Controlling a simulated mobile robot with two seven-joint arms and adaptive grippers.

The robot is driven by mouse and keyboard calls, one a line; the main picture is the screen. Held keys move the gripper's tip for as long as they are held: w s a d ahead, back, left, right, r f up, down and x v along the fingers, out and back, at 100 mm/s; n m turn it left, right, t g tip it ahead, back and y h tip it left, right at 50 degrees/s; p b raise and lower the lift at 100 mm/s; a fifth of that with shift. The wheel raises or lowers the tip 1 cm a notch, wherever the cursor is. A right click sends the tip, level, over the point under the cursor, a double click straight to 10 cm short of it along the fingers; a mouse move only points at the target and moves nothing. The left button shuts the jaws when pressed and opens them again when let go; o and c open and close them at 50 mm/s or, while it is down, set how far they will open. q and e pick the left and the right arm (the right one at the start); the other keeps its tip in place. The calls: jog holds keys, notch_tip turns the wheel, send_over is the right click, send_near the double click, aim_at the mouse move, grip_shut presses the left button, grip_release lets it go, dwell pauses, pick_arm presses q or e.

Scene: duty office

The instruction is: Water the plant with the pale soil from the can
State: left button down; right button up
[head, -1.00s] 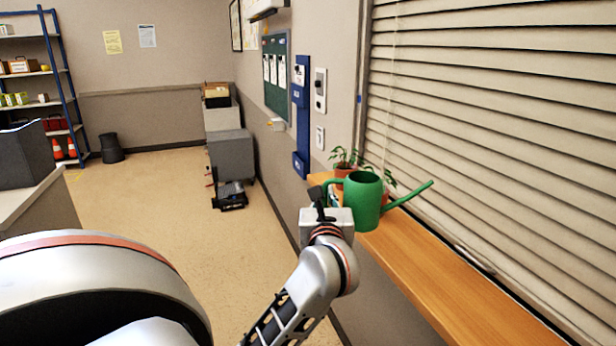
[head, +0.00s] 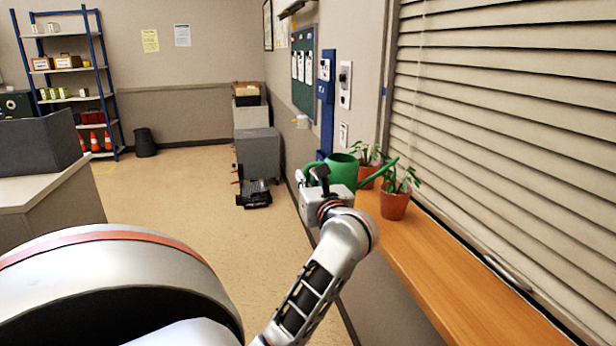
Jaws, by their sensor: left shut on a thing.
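A green watering can (head: 342,172) is held upright at the sill's left edge, partly hidden by my left gripper. Its spout points right, with the tip over or in front of the leaves; which one I cannot tell. My left gripper (head: 320,180) is shut on the can, apparently at its handle side. One potted plant (head: 395,204) in a terracotta pot stands on the sill, just right of the can. A second potted plant (head: 366,152) stands behind, partly hidden by the can. The soil colour in either pot is too small to tell. My right gripper is not in view.
The wooden sill (head: 450,275) is clear in front of the nearer plant, with closed blinds (head: 510,120) along its right. A grey cabinet (head: 258,155) and a dark item on the floor (head: 254,195) stand farther back. Open floor lies to the left.

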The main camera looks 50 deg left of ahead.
pick_arm(q)
notch_tip(320, 180, down, 2)
jog(key=shift+f+b, duration=0.1)
jog(key=shift+b, duration=0.45)
jog(key=shift+f+b, duration=0.4)
jog(key=shift+f, duration=0.1)
jog(key=shift+s+a+r+m+p, duration=0.1)
jog(key=shift+r+m+p, duration=0.4)
jog(key=shift+r+p, duration=0.35)
jog(key=shift+s+r+m+p, duration=0.1)
jog(key=shift+r+m+p, duration=0.3)
jog(key=shift+r+p, duration=0.35)
jog(key=shift+r+y+p, duration=0.3)
jog(key=shift+r, duration=0.2)
jog(key=shift+r+m+p, duration=0.5)
jog(key=shift+r+p, duration=0.05)
jog(key=shift+p, duration=0.15)
jog(key=shift+r, duration=0.1)
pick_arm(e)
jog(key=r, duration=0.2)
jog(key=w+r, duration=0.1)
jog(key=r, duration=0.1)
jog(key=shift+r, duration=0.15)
